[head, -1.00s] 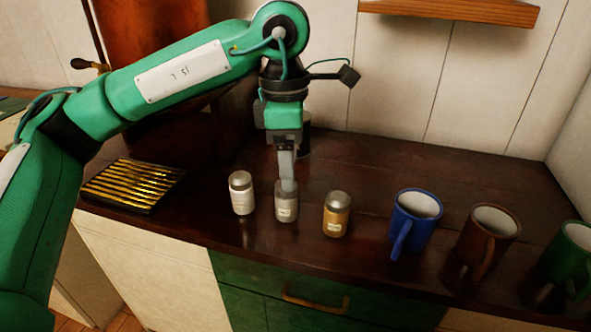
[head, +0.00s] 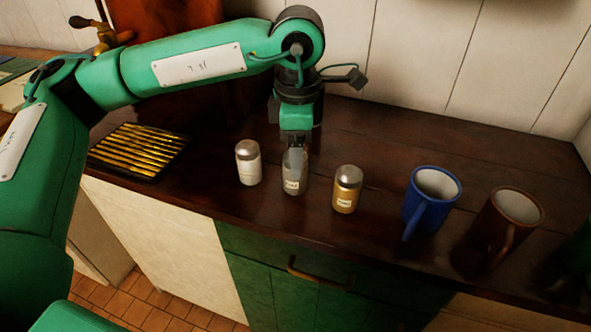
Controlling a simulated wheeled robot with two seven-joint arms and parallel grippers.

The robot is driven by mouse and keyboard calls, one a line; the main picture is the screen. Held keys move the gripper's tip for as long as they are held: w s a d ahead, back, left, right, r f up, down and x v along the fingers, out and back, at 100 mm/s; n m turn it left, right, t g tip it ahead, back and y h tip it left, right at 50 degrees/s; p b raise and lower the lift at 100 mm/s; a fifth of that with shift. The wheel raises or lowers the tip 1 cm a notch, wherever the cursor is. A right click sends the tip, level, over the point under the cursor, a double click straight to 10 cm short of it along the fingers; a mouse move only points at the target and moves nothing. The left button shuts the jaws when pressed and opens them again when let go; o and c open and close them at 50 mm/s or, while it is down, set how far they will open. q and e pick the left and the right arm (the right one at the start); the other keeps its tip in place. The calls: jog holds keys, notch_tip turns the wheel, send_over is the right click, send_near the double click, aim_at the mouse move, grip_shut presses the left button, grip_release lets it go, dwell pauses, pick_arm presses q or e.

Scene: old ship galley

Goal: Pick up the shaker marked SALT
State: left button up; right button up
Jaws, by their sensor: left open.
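Three shakers with metal caps stand upright in a row on the dark wooden counter (head: 400,160): a white one (head: 248,168) at left, a grey one (head: 294,187) in the middle and a yellow-brown one (head: 345,193) at right. Each label is too small to read, so I cannot tell which says SALT. My left gripper (head: 294,162) points down at the middle shaker and is open. Its fingers overlap the upper part of that shaker in the picture and hide its cap. My right gripper is not in view.
A blue mug (head: 428,208), a brown mug (head: 503,230) and a dark green object at the right edge stand right of the shakers. A black tray of brass-coloured rods (head: 140,150) lies at left. A drawer handle (head: 318,273) is on the front below.

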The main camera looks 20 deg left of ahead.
aim_at(294, 187)
pick_arm(q)
notch_tip(294, 187, down, 4)
jog(key=shift+s+f, duration=0.1)
jog(key=shift+f, duration=0.1)
jog(key=c, duration=1)
jog(key=shift+c, duration=0.6)
jog(key=shift+r, duration=0.15)
